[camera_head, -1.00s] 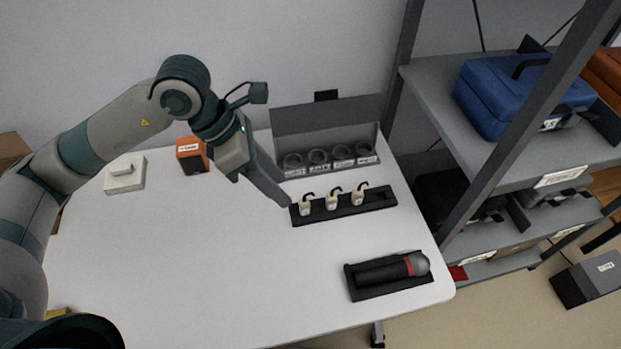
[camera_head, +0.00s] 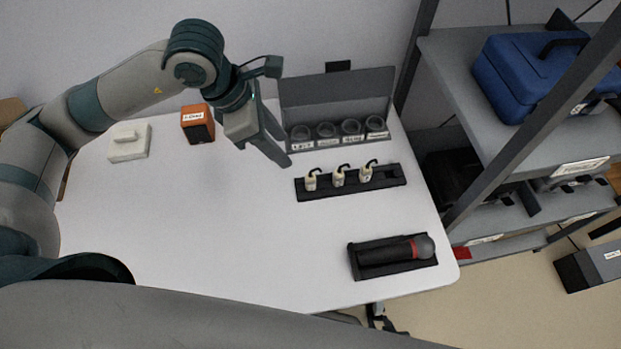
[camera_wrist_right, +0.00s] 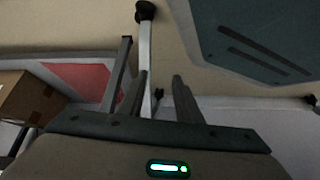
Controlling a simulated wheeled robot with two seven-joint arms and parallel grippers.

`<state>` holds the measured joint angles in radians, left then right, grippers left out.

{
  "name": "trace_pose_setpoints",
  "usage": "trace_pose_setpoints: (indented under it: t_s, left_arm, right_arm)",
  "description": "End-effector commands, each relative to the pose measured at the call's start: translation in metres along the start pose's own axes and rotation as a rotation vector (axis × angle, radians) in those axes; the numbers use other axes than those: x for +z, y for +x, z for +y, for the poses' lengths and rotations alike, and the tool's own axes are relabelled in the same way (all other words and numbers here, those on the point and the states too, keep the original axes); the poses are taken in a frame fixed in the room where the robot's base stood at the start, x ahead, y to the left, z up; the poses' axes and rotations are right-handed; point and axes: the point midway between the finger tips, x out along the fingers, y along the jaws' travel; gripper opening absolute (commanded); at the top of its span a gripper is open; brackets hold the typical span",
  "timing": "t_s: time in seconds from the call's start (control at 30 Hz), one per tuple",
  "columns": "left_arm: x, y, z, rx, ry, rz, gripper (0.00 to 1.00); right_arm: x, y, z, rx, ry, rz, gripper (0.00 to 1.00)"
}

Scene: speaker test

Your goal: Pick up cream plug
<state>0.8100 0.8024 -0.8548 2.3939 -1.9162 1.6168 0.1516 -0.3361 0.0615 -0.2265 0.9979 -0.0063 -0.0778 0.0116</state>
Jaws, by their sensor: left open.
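Three cream plugs with black cords stand in a row in a black rack (camera_head: 392,179) on the table: the left plug (camera_head: 311,183), the middle plug (camera_head: 338,179) and the right plug (camera_head: 366,174). The rack's right end holds no plug. My left gripper (camera_head: 287,152) is open and empty, pointing down and right, behind and left of the left plug in the head view and apart from it. My right gripper (camera_wrist_right: 161,88) shows in the right wrist view with its fingers apart and nothing between them, below the table level.
A grey open bin (camera_head: 335,90) with several round holders stands behind the rack. A black tray (camera_head: 372,272) with a microphone (camera_head: 400,251) lies in front. An orange box (camera_head: 197,124) and a white block (camera_head: 129,142) stand left. Shelves (camera_head: 500,130) flank the table's right.

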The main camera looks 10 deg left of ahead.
Motion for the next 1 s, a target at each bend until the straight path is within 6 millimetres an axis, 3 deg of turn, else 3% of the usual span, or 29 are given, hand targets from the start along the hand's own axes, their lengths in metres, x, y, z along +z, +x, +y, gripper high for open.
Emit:
trace_pose_setpoints:
  t_s: [0.5,0.7,1.0]
  left_arm:
    - [0.001,0.086,-0.001,-0.003,-0.002,0.001,0.40]
    - [0.000,0.098,-0.001,-0.001,0.000,0.001,0.40]
    - [0.000,0.099,-0.001,-0.001,0.000,0.000,0.40]
  right_arm:
    - [0.072,-0.024,0.012,0.014,-0.002,-0.184,0.31]
    - [0.087,-0.028,0.013,0.016,-0.002,-0.218,0.31]
    - [0.080,-0.024,0.015,0.018,-0.002,-0.208,0.31]
